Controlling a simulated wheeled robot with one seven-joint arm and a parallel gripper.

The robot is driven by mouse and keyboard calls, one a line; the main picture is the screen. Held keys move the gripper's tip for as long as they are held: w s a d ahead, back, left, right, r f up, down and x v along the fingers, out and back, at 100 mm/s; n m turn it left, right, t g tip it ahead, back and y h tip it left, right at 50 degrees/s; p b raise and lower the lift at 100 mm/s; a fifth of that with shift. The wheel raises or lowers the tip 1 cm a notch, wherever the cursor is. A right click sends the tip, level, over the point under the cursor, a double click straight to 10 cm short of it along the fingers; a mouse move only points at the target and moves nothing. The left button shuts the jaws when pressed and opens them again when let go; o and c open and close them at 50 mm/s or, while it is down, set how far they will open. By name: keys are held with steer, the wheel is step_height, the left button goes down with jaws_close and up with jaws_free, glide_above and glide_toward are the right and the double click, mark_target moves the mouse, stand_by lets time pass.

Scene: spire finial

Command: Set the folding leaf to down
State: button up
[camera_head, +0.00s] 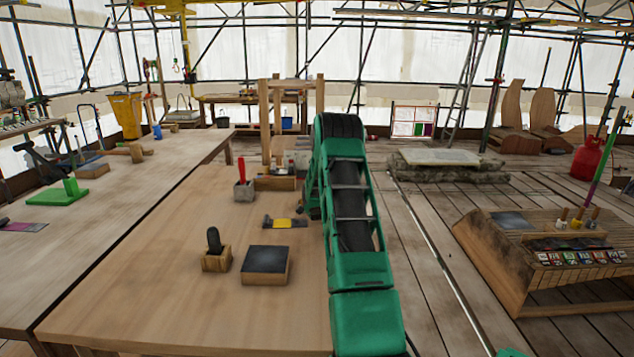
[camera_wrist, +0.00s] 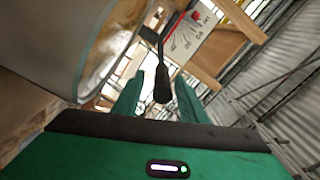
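In the wrist view, my gripper (camera_wrist: 158,100) has its two green fingers apart. A dark lever with a thick black grip (camera_wrist: 162,84) hangs between or just beyond them; I cannot tell whether they touch it. The lever runs up beside a pale panel with a red mark and dark writing (camera_wrist: 192,34). In the head view my green arm reaches forward and hides my gripper. No part is clearly marked as the folding leaf; the light wooden table top (camera_head: 180,290) lies level, and I cannot tell whether it is the leaf.
On the table stand a dark-topped block (camera_head: 265,262), a wooden holder with a black handle (camera_head: 215,252) and a grey pot with a red handle (camera_head: 243,185). A wooden frame (camera_head: 264,120) rises behind. A sloped tool box (camera_head: 500,260) stands right; plank floor lies between.

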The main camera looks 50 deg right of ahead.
steer(key=v, duration=0.8)
steer(key=shift+s+a+f, duration=0.15)
steer(key=shift+a+r, duration=0.3)
steer(key=shift+r, duration=0.1)
steer(key=s+a+r+n+g+y, duration=0.3)
steer(key=s+a+n, duration=0.15)
steer(key=a, duration=0.35)
steer(key=s+a+r+n+g+y, duration=0.2)
steer(key=s+a+r+n, duration=0.1)
steer(key=s+a, duration=0.4)
steer(key=s+a+n+g+y, duration=0.6)
steer(key=s+a+n+y, duration=0.3)
steer(key=s+a, duration=1.9)
steer(key=shift+s+a+g, duration=0.3)
steer(key=shift+s+a, duration=0.1)
steer(key=shift+s, duration=0.6)
